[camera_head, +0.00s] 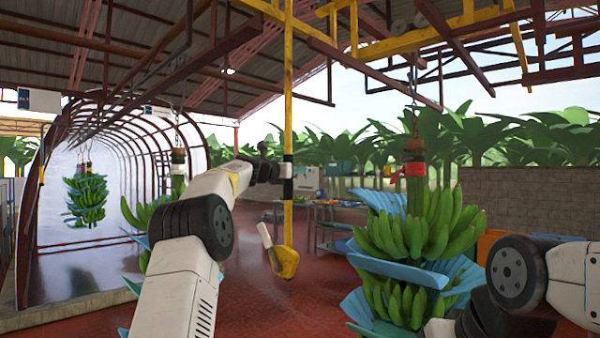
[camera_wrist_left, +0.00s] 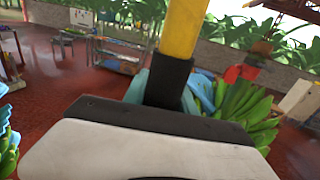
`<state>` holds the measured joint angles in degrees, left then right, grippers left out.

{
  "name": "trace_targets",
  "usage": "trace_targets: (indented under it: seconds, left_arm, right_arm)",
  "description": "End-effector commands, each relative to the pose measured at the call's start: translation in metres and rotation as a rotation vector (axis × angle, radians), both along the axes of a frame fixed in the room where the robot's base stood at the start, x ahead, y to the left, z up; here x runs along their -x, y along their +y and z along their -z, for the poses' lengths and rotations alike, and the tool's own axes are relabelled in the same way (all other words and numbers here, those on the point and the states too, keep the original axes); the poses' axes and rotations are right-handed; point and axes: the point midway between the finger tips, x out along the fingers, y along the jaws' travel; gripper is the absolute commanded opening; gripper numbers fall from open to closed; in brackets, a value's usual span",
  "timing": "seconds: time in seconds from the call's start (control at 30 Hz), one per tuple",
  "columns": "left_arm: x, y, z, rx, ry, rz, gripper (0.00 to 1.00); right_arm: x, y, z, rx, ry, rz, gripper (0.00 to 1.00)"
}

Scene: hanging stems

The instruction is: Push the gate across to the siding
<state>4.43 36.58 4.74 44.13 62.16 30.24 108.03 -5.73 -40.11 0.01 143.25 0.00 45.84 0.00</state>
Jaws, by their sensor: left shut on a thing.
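The gate shows as a yellow upright pole (camera_head: 288,110) hanging from the yellow overhead framework, with a black sleeve partway down; its yellow part also shows in the left wrist view (camera_wrist_left: 184,28). My left gripper (camera_head: 285,171) is shut on the pole at the black sleeve (camera_wrist_left: 166,82). My left arm reaches forward to it from the lower left. The siding cannot be told for certain; yellow overhead rails (camera_head: 420,39) run to the upper right. My right arm shows at the lower right, but its gripper jaws are not in view.
A large banana bunch (camera_head: 412,235) with blue sheets hangs at right, near my right arm. Another bunch (camera_head: 145,215) hangs behind my left arm, and one (camera_head: 86,198) hangs by the arched tunnel (camera_head: 100,140). Tables (camera_head: 335,228) stand behind. Red floor is open between.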

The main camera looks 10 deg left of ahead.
Motion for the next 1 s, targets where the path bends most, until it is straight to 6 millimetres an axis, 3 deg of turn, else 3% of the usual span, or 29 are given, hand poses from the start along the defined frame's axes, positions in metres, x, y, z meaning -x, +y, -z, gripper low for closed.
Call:
trace_targets:
  seconds: [0.03, 0.27, 0.3, 0.4, 0.77, 1.0]
  left_arm:
    - [-0.001, -0.009, 0.008, 0.0, 0.014, 0.019, 0.0]
    - [0.0, -0.009, 0.007, 0.0, 0.013, 0.02, 0.0]
    - [0.0, -0.009, 0.007, 0.0, 0.013, 0.02, 0.36]
    - [0.0, -0.008, 0.006, 0.0, 0.011, 0.017, 0.54]
    - [0.003, -0.001, 0.002, 0.001, 0.005, 0.008, 0.54]
    - [0.027, 0.01, 0.001, 0.001, 0.005, 0.007, 0.54]
  right_arm:
    - [0.0, 0.0, 0.0, 0.0, 0.0, 0.0, 0.73]
    - [0.0, 0.0, 0.0, 0.0, 0.0, 0.0, 0.73]
    - [0.0, 0.0, 0.0, 0.0, 0.0, 0.0, 0.73]
    - [0.0, 0.0, 0.0, 0.0, 0.0, 0.0, 0.73]
    - [0.0, 0.0, 0.0, 0.0, 0.0, 0.0, 0.73]
    - [0.0, 0.0, 0.0, 0.0, 0.0, 0.0, 0.73]
